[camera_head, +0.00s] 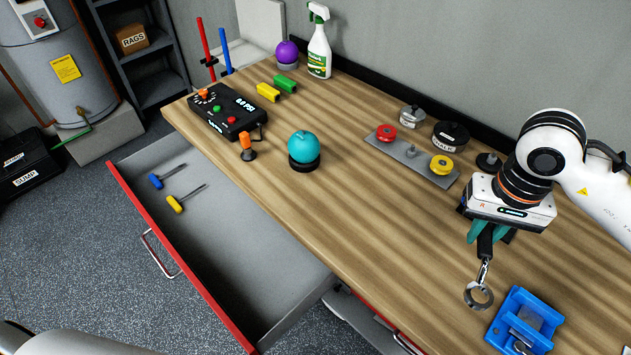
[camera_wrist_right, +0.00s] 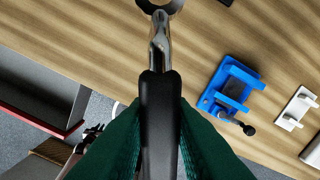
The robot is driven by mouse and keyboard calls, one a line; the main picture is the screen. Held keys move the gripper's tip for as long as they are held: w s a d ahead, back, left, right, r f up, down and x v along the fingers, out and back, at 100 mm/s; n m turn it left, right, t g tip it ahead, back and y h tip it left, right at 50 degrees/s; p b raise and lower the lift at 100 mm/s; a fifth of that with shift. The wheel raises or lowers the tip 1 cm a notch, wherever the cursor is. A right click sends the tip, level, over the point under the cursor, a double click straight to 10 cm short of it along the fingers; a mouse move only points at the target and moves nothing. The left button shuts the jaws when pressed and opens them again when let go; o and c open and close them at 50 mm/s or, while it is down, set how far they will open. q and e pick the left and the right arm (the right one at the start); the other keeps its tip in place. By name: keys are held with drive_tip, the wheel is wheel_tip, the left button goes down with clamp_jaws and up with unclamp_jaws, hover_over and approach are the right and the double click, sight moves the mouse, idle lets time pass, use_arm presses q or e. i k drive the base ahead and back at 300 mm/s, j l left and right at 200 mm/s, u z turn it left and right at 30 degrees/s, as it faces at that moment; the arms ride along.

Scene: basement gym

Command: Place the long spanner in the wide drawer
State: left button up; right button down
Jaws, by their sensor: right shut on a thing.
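My right gripper (camera_head: 484,234) is shut on the black handle of the long spanner (camera_head: 479,290). The wide drawer (camera_head: 262,270) is pulled open at the left front of the bench. It holds a blue-handled tool (camera_head: 156,181) and a yellow-handled tool (camera_head: 176,204). My left gripper is not in view.
A blue vise (camera_head: 524,320) stands right of the spanner's ring. A metal plate with knobs (camera_head: 412,158), a teal ball on a black base (camera_head: 303,148) and a control box (camera_head: 226,112) stand along the bench.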

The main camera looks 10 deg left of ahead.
sight(243, 237)
drive_tip(key=j+u, duration=0.1)
drive_tip(key=u, duration=0.3)
drive_tip(key=j+u, duration=0.1)
drive_tip(key=u, duration=0.3)
drive_tip(key=j+u, duration=0.1)
drive_tip(key=u, duration=0.3)
drive_tip(key=i+j, duration=0.35)
drive_tip(key=j, duration=0.2)
drive_tip(key=l, duration=0.15)
drive_tip(key=k+u, duration=0.05)
